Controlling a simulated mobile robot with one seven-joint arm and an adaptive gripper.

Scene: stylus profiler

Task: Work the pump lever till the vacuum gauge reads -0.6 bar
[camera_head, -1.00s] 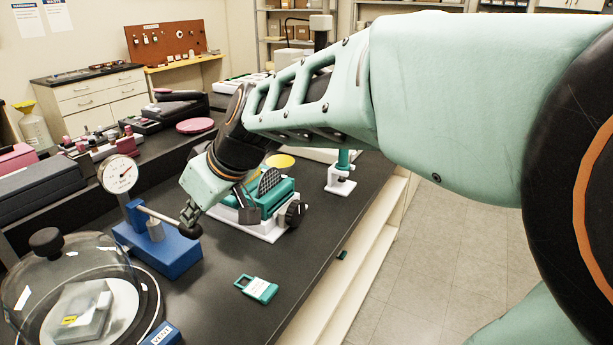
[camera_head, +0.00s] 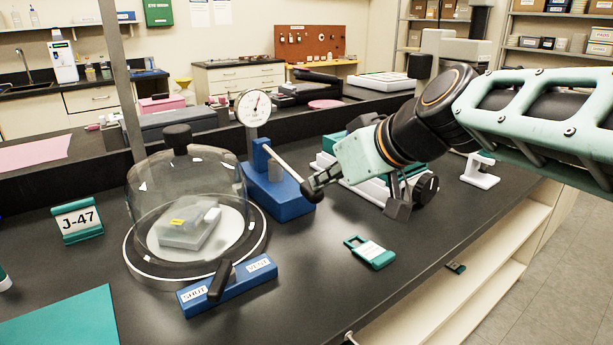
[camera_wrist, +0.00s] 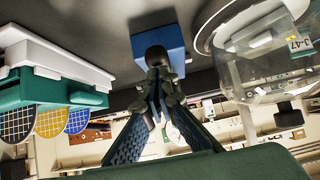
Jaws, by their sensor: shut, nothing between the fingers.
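The blue pump (camera_head: 280,196) stands on the dark bench. Its pale metal lever (camera_head: 285,163) slants down to the right and ends in a black knob (camera_head: 311,191). My gripper (camera_head: 322,181) is shut with its fingertips at the knob; I cannot tell whether they touch it. In the wrist view, the closed fingertips (camera_wrist: 160,78) meet just in front of the knob (camera_wrist: 154,55), with the blue pump (camera_wrist: 160,30) behind. The vacuum gauge (camera_head: 253,108) is a round white dial above the pump.
A clear bell jar (camera_head: 140,205) stands left of the pump. In front of it is a blue valve block (camera_head: 245,285) marked SHUT and VENT, its black handle nearer SHUT. A teal tag (camera_head: 371,252) lies front right. White-and-teal equipment (camera_head: 347,181) stands behind my gripper.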

